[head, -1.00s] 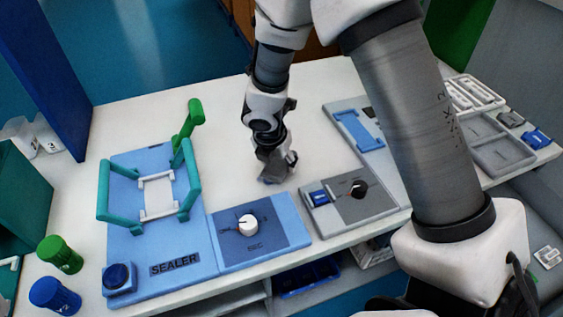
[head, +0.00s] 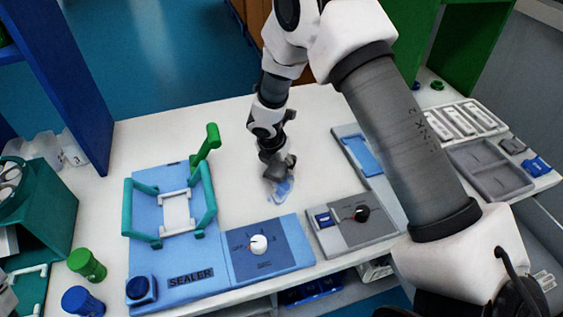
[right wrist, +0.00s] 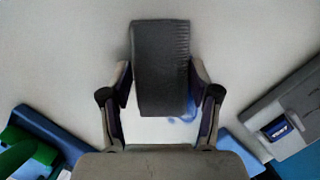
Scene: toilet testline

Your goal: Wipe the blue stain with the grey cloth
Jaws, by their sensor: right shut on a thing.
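The blue stain (head: 284,187) is a light blue smear on the white table, between the blue sealer and the grey tester. It also shows in the right wrist view (right wrist: 186,117), partly hidden by the cloth. My right gripper (head: 275,170) is shut on the grey cloth (right wrist: 161,68), a dark grey folded block between its fingers. In the head view the cloth (head: 281,164) is at the far edge of the stain, low over the table; I cannot tell whether it touches the surface.
The sealer (head: 185,281) with its green lever stands left of the stain. The grey tester (head: 375,236) stands right of it. A grey tray (head: 490,170) lies farther right. Green (head: 86,264) and blue (head: 82,301) capped containers stand at the front left. The table behind the stain is clear.

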